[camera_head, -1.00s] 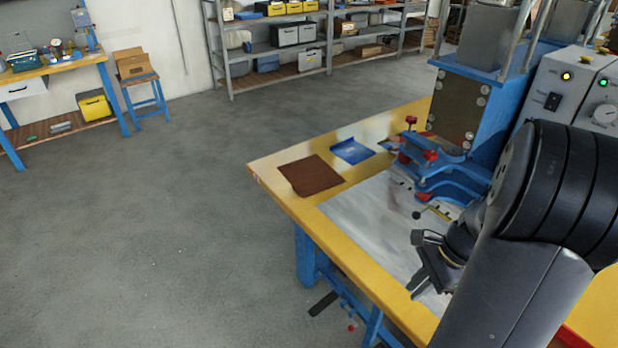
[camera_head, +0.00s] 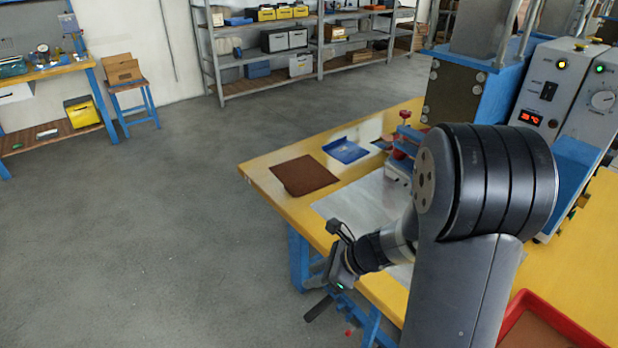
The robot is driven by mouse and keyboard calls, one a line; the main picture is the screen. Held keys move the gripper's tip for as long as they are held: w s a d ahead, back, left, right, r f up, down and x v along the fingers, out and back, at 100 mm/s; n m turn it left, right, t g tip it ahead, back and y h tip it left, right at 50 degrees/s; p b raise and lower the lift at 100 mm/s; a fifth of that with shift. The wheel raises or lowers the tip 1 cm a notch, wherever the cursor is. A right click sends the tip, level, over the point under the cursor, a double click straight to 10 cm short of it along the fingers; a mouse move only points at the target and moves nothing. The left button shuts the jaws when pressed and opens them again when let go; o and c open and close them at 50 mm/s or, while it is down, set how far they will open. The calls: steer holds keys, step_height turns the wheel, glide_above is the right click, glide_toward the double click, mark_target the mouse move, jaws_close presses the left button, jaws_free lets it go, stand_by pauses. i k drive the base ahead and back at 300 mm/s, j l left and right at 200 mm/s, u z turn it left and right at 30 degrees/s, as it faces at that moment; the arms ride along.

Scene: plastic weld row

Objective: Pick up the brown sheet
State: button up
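The brown sheet (camera_head: 305,175) is a flat square lying on the yellow worktop (camera_head: 262,178) near its far left corner. Nothing covers it. My gripper (camera_head: 335,258) is below and slightly right of the sheet in the picture, over the near left edge of the worktop, and is apart from the sheet. It is seen small and partly from behind, so its finger gap is not clear. I see nothing held in it.
A blue sheet or tray (camera_head: 347,151) lies just right of the brown sheet. A pale metal plate (camera_head: 350,205) covers the worktop nearer me. The blue welding machine (camera_head: 465,98) stands behind my arm. A red tray (camera_head: 545,318) is at lower right. The floor at left is clear.

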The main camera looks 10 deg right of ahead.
mark_target(300, 176)
steer(key=i+j+z, duration=0.15)
steer(key=z, duration=0.2)
steer(key=i+j+z, duration=0.1)
steer(key=z, duration=0.25)
steer(key=j+z, duration=0.4)
steer(key=i+j, duration=0.1)
steer(key=j, duration=0.3)
steer(key=i+j+z, duration=0.15)
steer(key=j, duration=0.25)
steer(key=i+j, duration=0.1)
steer(key=j, duration=0.3)
steer(key=j+z, duration=0.1)
steer(key=j, duration=0.3)
steer(key=i, duration=0.05)
